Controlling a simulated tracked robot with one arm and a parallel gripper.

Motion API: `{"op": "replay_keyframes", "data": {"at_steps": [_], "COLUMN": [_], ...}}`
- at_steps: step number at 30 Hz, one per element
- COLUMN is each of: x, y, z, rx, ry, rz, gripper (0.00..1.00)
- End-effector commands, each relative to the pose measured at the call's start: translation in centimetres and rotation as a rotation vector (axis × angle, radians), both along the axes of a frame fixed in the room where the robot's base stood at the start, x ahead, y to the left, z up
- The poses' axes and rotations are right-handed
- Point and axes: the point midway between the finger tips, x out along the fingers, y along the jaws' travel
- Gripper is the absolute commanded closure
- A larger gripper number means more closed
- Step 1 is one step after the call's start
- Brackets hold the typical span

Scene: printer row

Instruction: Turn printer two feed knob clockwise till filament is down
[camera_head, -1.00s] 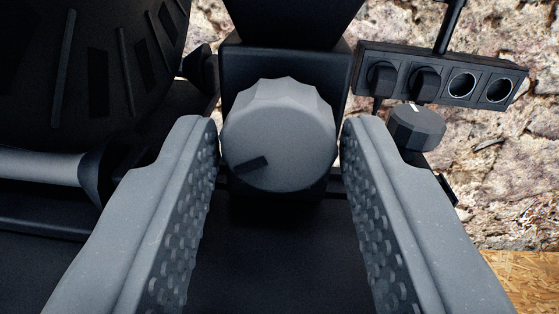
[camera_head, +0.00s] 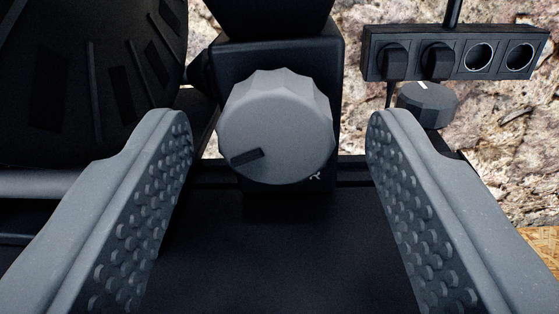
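A grey faceted feed knob (camera_head: 277,125) sits on the front of a black block (camera_head: 325,75) in the middle of the view. Its dark pointer mark (camera_head: 246,157) points to the lower left. My gripper (camera_head: 279,125) is open, one finger on each side of the knob. A visible gap lies between each fingertip and the knob, the right one a little wider in the picture. I see no filament in this view.
A smaller dark knob (camera_head: 428,103) with a white mark stands at the right, behind the right finger. A socket strip (camera_head: 455,53) with two plugs hangs before the stone wall. A large black ribbed spool-like part (camera_head: 75,75) fills the upper left.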

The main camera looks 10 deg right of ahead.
Motion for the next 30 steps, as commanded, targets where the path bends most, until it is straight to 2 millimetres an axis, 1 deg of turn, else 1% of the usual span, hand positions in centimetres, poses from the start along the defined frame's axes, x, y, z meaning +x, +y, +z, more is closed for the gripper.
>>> {"op": "replay_keyframes", "data": {"at_steps": [6, 11, 20, 30], "x": [-0.2, -1.2, -4.8, -9.6], "y": [0.1, 0.4, 1.3, 2.6], "z": [0.0, -0.1, 0.0, -0.1], "rx": [0.0, 0.001, 0.001, 0.0], "ry": [0.0, 0.002, -0.001, -0.001], "rz": [0.001, 0.002, 0.002, 0.001], "gripper": [0.48, 0.48, 0.48, 0.48]}}
